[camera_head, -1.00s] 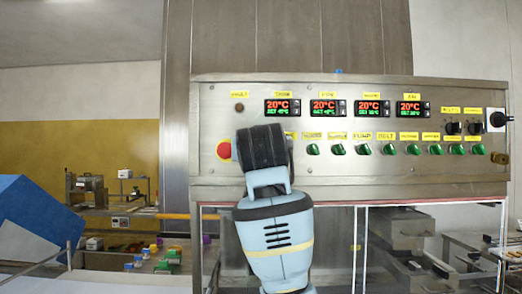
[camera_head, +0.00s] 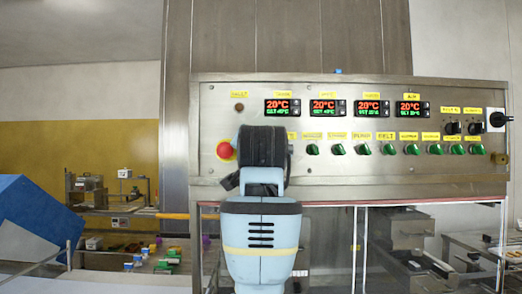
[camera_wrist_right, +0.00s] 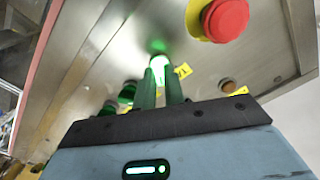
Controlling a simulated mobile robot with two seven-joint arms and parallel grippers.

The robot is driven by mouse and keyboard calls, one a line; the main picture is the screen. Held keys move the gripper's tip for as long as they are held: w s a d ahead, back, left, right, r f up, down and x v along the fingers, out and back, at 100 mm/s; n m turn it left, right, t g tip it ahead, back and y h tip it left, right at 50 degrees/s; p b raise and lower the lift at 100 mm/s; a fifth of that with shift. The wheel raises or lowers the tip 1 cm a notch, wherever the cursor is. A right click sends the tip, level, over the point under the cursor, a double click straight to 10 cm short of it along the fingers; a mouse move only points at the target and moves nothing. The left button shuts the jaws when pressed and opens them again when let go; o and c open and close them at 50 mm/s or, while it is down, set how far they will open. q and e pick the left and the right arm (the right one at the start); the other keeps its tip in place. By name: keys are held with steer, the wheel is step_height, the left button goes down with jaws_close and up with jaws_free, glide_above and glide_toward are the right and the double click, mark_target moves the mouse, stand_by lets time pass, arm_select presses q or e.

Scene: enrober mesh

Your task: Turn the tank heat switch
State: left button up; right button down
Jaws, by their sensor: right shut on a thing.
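The control panel (camera_head: 350,130) carries a row of green switches. The leftmost switch of the row is hidden in the head view behind my right wrist. In the right wrist view this switch (camera_wrist_right: 158,64) glows bright green, beside the red stop button. My left gripper is not in view.
The red stop button (camera_wrist_right: 226,18) on its yellow disc is close to my right gripper; it also shows in the head view (camera_head: 225,150). Another green switch (camera_head: 312,149) sits just right of my wrist. Several red-and-green displays (camera_head: 367,108) are above. A blue box (camera_head: 35,220) stands at left.

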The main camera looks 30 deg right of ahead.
stand_by(0.3)
steer(key=c, duration=1.5)
jaws_free()
steer(key=shift+s, duration=0.1)
steer(key=v, duration=0.7)
steer(key=shift+s+a, duration=0.15)
steer(key=shift+s, duration=0.2)
